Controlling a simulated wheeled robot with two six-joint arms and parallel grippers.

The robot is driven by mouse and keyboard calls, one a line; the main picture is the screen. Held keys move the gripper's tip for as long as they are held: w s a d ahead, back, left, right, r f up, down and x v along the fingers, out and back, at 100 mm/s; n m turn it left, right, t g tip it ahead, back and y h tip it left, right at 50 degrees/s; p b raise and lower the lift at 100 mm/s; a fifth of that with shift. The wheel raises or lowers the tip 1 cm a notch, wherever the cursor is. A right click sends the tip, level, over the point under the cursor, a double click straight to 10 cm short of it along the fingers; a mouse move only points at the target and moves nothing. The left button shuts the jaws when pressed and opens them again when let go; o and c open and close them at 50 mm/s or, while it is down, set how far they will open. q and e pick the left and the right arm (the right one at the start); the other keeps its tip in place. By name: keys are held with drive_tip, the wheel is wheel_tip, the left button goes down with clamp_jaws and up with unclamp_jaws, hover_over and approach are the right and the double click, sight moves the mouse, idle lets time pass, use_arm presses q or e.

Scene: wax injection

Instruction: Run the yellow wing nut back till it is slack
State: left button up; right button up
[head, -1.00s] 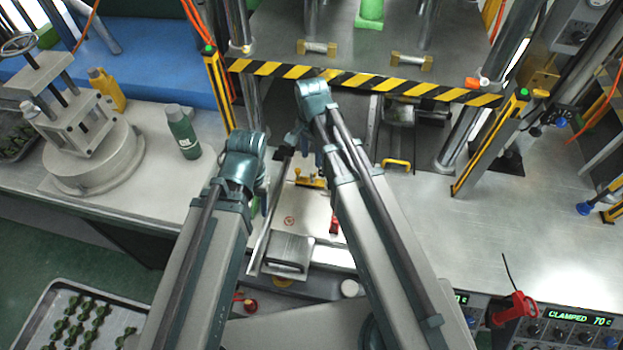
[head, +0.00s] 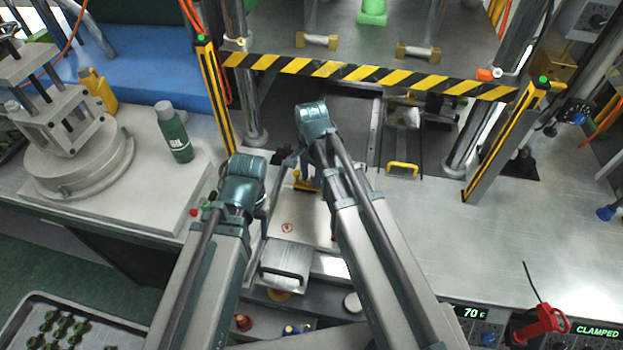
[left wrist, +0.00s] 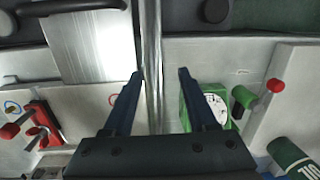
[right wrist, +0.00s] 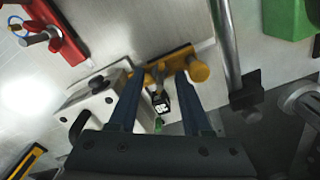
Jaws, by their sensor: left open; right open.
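The yellow wing nut (right wrist: 177,58) shows in the right wrist view, with a rounded knob at one end, beside a pale block on the metal plate. In the head view a yellow piece (head: 303,183), seemingly the same nut, shows partly behind my right arm. My right gripper (right wrist: 158,72) is open, its fingertips at the nut; I cannot tell whether they touch it. My left gripper (left wrist: 160,73) is open and empty, above a shiny round rod (left wrist: 153,60) that runs between its fingers in the picture.
A red clamp (right wrist: 60,40) sits on the plate. A green-framed dial (left wrist: 212,103) lies near my left fingers. A green bottle (head: 174,132) stands left of the arms. A striped barrier (head: 370,75) crosses behind them.

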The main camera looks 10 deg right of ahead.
clamp_jaws()
drive_tip(key=shift+n, duration=0.3)
